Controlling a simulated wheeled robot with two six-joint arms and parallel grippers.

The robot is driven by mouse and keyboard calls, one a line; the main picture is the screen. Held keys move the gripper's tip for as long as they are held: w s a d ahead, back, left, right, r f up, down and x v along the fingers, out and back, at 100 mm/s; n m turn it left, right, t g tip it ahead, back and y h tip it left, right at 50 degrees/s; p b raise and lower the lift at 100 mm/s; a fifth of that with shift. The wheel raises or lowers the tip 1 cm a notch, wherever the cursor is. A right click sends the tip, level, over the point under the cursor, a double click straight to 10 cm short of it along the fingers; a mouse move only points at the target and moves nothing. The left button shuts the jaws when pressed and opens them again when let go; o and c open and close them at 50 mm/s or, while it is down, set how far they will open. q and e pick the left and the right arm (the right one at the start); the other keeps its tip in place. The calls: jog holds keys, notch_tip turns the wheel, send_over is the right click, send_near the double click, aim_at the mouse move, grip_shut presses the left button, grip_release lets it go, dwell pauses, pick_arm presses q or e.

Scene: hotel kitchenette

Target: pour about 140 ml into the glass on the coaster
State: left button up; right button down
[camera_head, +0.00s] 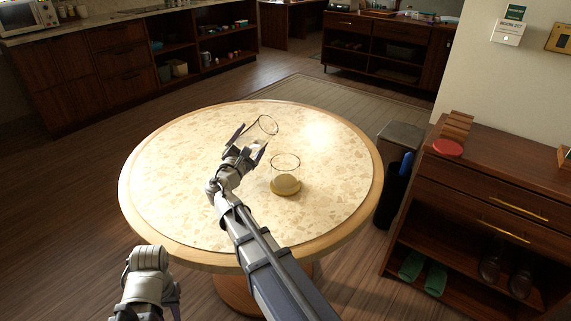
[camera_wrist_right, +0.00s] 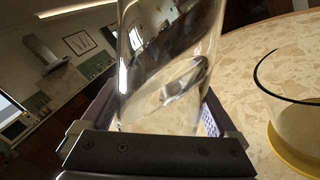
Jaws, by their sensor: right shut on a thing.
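A clear glass (camera_head: 285,164) stands upright on a round yellow coaster (camera_head: 287,188) on the table, right of my right gripper. In the right wrist view the glass (camera_wrist_right: 294,112) and coaster (camera_wrist_right: 292,155) are partly cut off at the right edge. My right gripper (camera_head: 246,150) is shut on a clear glass vessel (camera_head: 263,126), which is tilted above the table, apart from the glass. The vessel (camera_wrist_right: 170,60) fills the middle of the right wrist view, its top cut off. Clear liquid seems to show in it; its amount is unclear. My left arm shows at lower left, without visible fingers.
The round table (camera_head: 165,165) is otherwise clear. A wooden cabinet (camera_head: 480,185) with a red round item (camera_head: 447,147) on top stands at right, beside a dark bin (camera_head: 393,190). Kitchen counters line the back.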

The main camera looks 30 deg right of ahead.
jog(key=shift+w+a+f+m, duration=0.15)
jog(key=shift+f+m, duration=0.05)
jog(key=shift+m, duration=0.5)
jog(key=shift+w+a+f+m+b, duration=0.15)
jog(key=shift+w+f+m+b, duration=0.2)
jog(key=shift+m+b, duration=0.3)
jog(key=shift+m+h, duration=0.35)
jog(key=shift+h, duration=0.05)
jog(key=shift+a+f+m+b, duration=0.1)
jog(key=shift+f+m+b, duration=0.25)
jog(key=shift+m, duration=0.45)
jog(key=shift+r+m+g+h+p, duration=0.3)
jog(key=shift+r+m+p, duration=0.25)
jog(key=shift+r+m, duration=0.2)
jog(key=shift+r+m, duration=0.3)
jog(key=shift+m, duration=0.05)
jog(key=shift+s+d+r+m+p, duration=0.2)
jog(key=shift+s+r+m+p, duration=0.1)
jog(key=shift+r+m+p, duration=0.4)
jog(key=shift+w+a, duration=0.15)
jog(key=shift+r+m, duration=0.15)
jog(key=shift+m, duration=0.15)
